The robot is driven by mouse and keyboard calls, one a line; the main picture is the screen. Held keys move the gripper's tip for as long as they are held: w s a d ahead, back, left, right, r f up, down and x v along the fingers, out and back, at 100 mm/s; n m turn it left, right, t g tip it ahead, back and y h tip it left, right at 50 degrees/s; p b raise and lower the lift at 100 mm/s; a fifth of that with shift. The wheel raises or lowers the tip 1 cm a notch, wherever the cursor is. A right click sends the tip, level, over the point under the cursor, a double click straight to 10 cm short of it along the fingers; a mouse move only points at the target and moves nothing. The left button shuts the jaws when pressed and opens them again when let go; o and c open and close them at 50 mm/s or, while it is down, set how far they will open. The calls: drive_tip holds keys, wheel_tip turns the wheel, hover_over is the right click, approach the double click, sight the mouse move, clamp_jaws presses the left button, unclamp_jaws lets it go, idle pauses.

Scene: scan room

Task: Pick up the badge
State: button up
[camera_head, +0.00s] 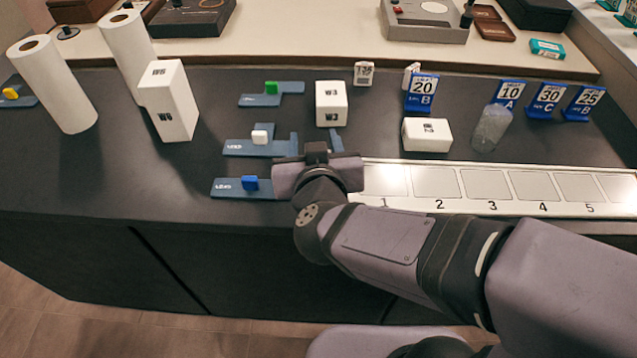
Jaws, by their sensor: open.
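No single thing is plainly marked as the badge. Upright blue tags with white number faces stand at the right: the 20 B tag (421,92), the 10 A tag (508,93), the 30 C tag (546,99) and the 25 tag (583,102). A small grey tag reading 136 (363,74) stands left of them. My gripper (317,158) is open over the counter's front part, left of the numbered strip and apart from these tags. My wrist hides the counter beneath it.
Blue flat pieces with a blue knob (249,183), white knob (261,136) and green knob (271,88) lie left of my gripper. White boxes W6 (168,102), W3 (331,105) and a low one (427,135) stand around. A numbered strip (520,208) runs right. A clear container (490,130) stands behind it.

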drive_tip(key=shift+m+h, duration=0.3)
drive_tip(key=shift+m, duration=0.3)
drive_tip(key=shift+s+d+f+b, duration=0.15)
drive_tip(key=shift+f+b, duration=0.3)
drive_tip(key=shift+f, duration=0.25)
drive_tip(key=shift+s+d+f+b, duration=0.15)
drive_tip(key=shift+f+b, duration=0.35)
drive_tip(key=shift+f, duration=0.25)
drive_tip(key=shift+s+d+f+b, duration=0.15)
drive_tip(key=shift+f+b, duration=0.3)
drive_tip(key=shift+f, duration=0.25)
drive_tip(key=shift+w, duration=0.1)
drive_tip(key=shift+x, duration=0.9)
drive_tip(key=w+p, duration=0.2)
drive_tip(key=p, duration=0.2)
drive_tip(key=shift+f, duration=0.1)
drive_tip(key=shift+w+f+p, duration=0.35)
drive_tip(key=shift+f+p, duration=0.1)
drive_tip(key=shift+p, duration=0.6)
drive_tip(key=shift+a+f, duration=0.1)
drive_tip(key=c, duration=0.8)
